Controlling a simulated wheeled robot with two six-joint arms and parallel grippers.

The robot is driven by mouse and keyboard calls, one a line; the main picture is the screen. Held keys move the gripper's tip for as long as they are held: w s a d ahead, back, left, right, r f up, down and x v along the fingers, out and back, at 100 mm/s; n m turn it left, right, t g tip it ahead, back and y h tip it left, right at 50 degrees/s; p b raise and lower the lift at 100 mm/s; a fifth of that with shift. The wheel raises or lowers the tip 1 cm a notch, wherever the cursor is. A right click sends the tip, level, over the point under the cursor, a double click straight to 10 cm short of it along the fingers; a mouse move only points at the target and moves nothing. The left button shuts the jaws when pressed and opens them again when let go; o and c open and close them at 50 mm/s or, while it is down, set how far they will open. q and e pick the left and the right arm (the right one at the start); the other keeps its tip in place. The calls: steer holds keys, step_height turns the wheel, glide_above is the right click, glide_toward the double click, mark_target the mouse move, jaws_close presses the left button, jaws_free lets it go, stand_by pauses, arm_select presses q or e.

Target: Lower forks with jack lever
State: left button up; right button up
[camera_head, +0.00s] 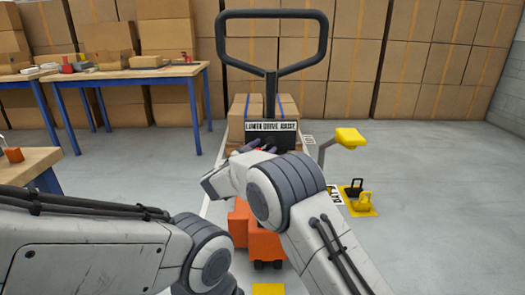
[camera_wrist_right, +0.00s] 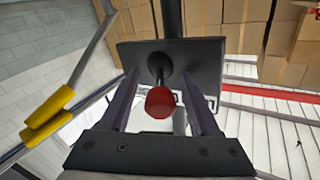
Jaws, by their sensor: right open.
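The pallet jack shows in the head view with a black loop handle (camera_head: 273,14), an orange body (camera_head: 240,222) and a dark plate (camera_head: 271,127) that appears to read "LOWER DRIVE RAISE". The lever's red knob (camera_wrist_right: 161,102) sticks out from the plate in the right wrist view; in the head view I cannot make it out. My right gripper (camera_head: 246,147) is just below and left of the plate. In the wrist view its two dark fingers (camera_wrist_right: 160,75) stand open, one on each side of the knob, with gaps visible. My left gripper is out of view; only my left arm shows.
Cartons (camera_head: 284,106) sit on the forks behind the plate. A yellow-topped post (camera_head: 350,137) and yellow and black objects (camera_head: 360,196) stand right of the jack. Blue-legged tables (camera_head: 125,75) are at left. Stacked boxes line the back; floor at right is clear.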

jaws_close()
stand_by(1.4)
